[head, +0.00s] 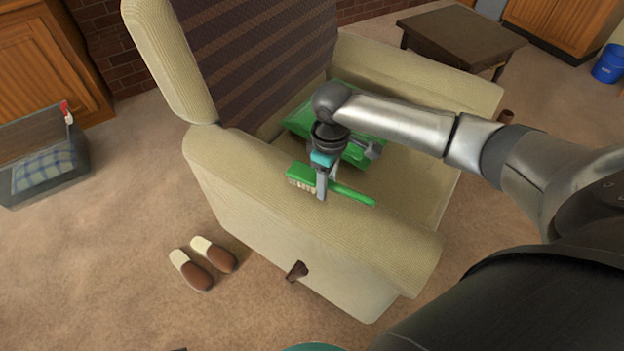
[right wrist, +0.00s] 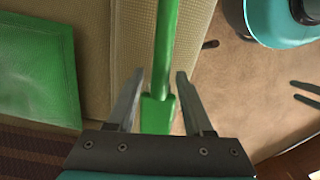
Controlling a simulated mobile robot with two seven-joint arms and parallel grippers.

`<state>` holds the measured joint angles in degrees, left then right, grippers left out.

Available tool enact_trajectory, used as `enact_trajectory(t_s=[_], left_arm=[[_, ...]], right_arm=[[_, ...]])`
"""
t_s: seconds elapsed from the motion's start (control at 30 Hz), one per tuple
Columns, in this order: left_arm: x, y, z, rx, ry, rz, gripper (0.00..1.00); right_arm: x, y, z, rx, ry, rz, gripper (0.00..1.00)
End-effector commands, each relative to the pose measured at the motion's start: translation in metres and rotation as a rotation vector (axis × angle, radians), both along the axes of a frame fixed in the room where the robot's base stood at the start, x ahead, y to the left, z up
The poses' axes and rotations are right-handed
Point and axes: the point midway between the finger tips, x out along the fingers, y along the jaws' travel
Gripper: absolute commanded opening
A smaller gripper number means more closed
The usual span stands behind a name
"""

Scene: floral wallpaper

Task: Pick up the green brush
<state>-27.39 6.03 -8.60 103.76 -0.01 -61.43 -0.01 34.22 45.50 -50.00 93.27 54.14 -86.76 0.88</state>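The green brush (head: 352,194) lies along the top of the armchair's near armrest (head: 260,170), its pale bristles (head: 303,186) showing at the left end. My right gripper (head: 327,190) points down at it and is open. In the right wrist view the brush (right wrist: 164,50) runs between the two fingers (right wrist: 160,76), its wider part nearer the gripper. In the right wrist view, two dark prongs (right wrist: 306,95) at the right edge look like my left gripper's spread fingers.
A green cushion (head: 300,120) lies on the armchair seat behind my right gripper. Slippers (head: 203,262) lie on the carpet beside the chair.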

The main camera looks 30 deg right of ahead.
Motion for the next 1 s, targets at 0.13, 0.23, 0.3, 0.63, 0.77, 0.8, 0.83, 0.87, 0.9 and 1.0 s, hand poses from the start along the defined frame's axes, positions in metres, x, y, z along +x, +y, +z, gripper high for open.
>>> enact_trajectory(t_s=[0.13,0.23,0.3,0.63,0.77,0.8,0.83,0.87,0.9,1.0], left_arm=[[-0.0002,0.0,-0.0001,0.0,0.0,0.0,0.64],[-0.0003,0.0001,-0.0002,0.0,0.0,0.0,0.64],[-0.0003,0.0,-0.0002,0.0,0.0,0.0,0.64],[-0.0003,0.0,-0.0004,0.0,0.0,0.0,0.64],[-0.0004,0.0,-0.0004,0.0,0.001,0.0,0.64],[-0.0004,0.0,-0.0005,0.0,0.001,0.0,0.64],[-0.0004,0.0,-0.0005,0.0,0.001,0.0,0.64],[-0.0004,0.0,-0.0005,0.0,0.001,0.0,0.64],[-0.0004,0.0,-0.0005,0.0,0.001,0.0,0.64],[-0.0004,0.0,-0.0004,0.0,0.001,0.0,0.64]], right_arm=[[0.0001,0.0002,0.0001,0.0,0.0,0.0,0.33],[0.0001,0.0002,0.0001,0.0,0.0,0.0,0.22],[0.0001,0.0002,0.0001,0.0,0.0,0.0,0.14],[0.0001,0.0002,0.0002,0.001,-0.001,0.0,0.0],[0.0002,0.0003,0.0002,0.001,-0.001,0.0,0.0],[0.0005,0.0003,0.0006,0.001,-0.002,0.0,0.0],[0.0005,0.0003,0.0006,0.001,-0.002,0.0,0.0],[0.0006,0.0003,0.0006,0.001,-0.002,0.0,0.0],[0.0006,0.0003,0.0006,0.001,-0.002,0.0,0.0],[0.0006,0.0003,0.0008,0.001,-0.002,0.0,0.0]])
